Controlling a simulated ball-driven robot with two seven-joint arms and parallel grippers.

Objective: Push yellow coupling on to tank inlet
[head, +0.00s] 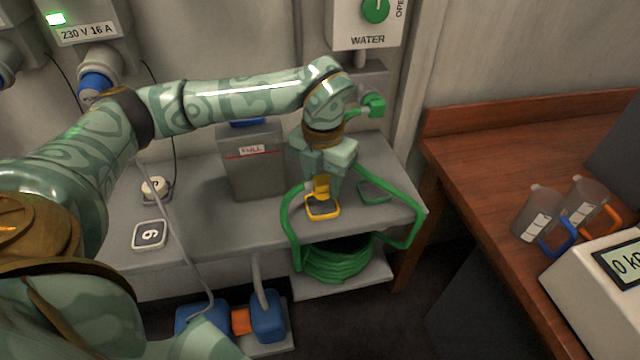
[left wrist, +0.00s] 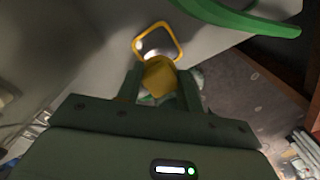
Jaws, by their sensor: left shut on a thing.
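My left gripper (head: 322,180) reaches down over the grey bench and is shut on the yellow coupling (head: 321,189). In the left wrist view the yellow coupling (left wrist: 160,78) sits between the two fingers (left wrist: 160,86). Just below it a yellow-framed square (head: 322,208) is on the bench top; whether the coupling touches it I cannot tell. The grey tank (head: 256,175) with a FULL label and red line stands to the left of the gripper. I cannot make out its inlet. My right gripper is not in view.
A green hose (head: 290,225) loops around the bench front, coiled on a shelf below. A green fitting (head: 373,106) is on the wall under the WATER box (head: 367,22). A green-framed square (head: 374,191) lies right of the gripper. A wooden table (head: 490,150) with jugs is at right.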

